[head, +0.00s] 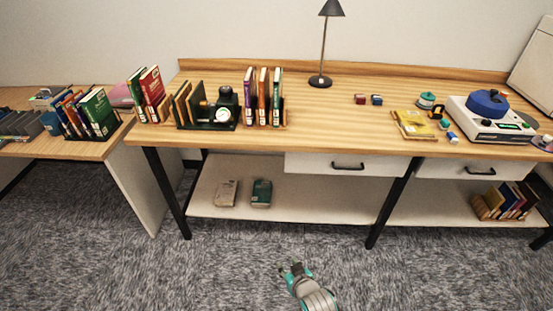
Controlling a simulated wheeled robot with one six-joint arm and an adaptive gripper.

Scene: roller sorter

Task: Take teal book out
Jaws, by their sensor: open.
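A dark teal book (261,193) is on the low white shelf under the desk, right of a grey-beige book (226,193). A small gap separates the two. Another upright book (277,97) with a green and white spine stands on the desktop at the right end of a small group; its exact colour is hard to tell. My gripper (290,268) is in front of the desk over the carpet, below and apart from the shelf. It is open, and I see nothing between its fingers.
The white shelf (320,205) has free room right of the teal book. Black desk legs (168,192) and (394,205) flank this bay, with a drawer (310,164) above its right part. Several books in a wooden holder (478,207) stand at the far right. The carpet (230,265) is clear.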

